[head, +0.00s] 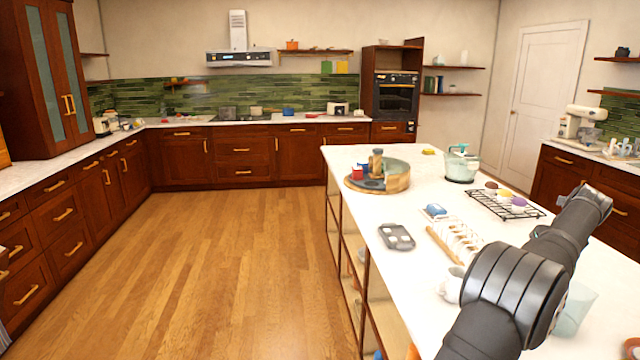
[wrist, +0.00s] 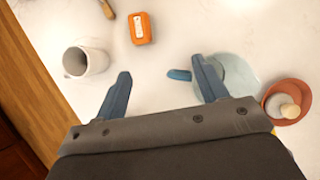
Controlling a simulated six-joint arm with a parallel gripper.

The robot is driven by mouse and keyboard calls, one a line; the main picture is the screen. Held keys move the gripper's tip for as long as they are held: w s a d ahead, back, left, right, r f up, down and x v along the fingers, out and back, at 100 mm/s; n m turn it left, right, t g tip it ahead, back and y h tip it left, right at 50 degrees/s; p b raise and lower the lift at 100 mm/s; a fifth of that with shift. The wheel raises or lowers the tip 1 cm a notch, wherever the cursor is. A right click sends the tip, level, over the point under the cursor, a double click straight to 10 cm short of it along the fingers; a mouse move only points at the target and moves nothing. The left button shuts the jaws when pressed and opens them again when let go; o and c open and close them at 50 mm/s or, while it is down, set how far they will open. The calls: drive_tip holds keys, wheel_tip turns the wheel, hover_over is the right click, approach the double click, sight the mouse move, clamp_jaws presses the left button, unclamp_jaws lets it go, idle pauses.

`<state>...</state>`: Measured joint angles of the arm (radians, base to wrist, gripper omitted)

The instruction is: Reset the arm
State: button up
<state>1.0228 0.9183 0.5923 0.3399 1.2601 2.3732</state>
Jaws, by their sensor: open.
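My gripper (wrist: 163,82) shows in the wrist view with its two blue-grey fingers spread apart and nothing between them. It is above the white island counter (wrist: 170,28). A white mug (wrist: 92,62) stands left of the left finger. An orange object (wrist: 140,28) lies ahead of the fingers. A pale glass container (wrist: 240,76) with a blue handle-like part is partly hidden behind the right finger. In the head view my arm reaches over the island's right side, and the gripper itself is not visible there.
A reddish bowl (wrist: 287,102) sits right of the glass container. In the head view, the island holds a round wooden tray (head: 398,182), a grey muffin tin (head: 397,237), a black wire rack (head: 507,205) and a clear blender-like bowl (head: 461,168). Open wooden floor (head: 220,260) lies to the left.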

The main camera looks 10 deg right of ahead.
drive_tip(key=s+a, duration=0.2)
drive_tip(key=s, duration=0.6)
drive_tip(key=s+a+n, duration=0.1)
drive_tip(key=s+a, duration=0.2)
drive_tip(key=s, duration=0.5)
drive_tip(key=shift+f, duration=0.25)
drive_tip(key=w+d, duration=0.2)
drive_tip(key=w, duration=0.7)
drive_tip(key=w+d+m, duration=0.1)
drive_tip(key=w+d, duration=0.2)
drive_tip(key=w, duration=0.6)
drive_tip(key=shift+r, duration=0.2)
drive_tip(key=shift+s, duration=0.1)
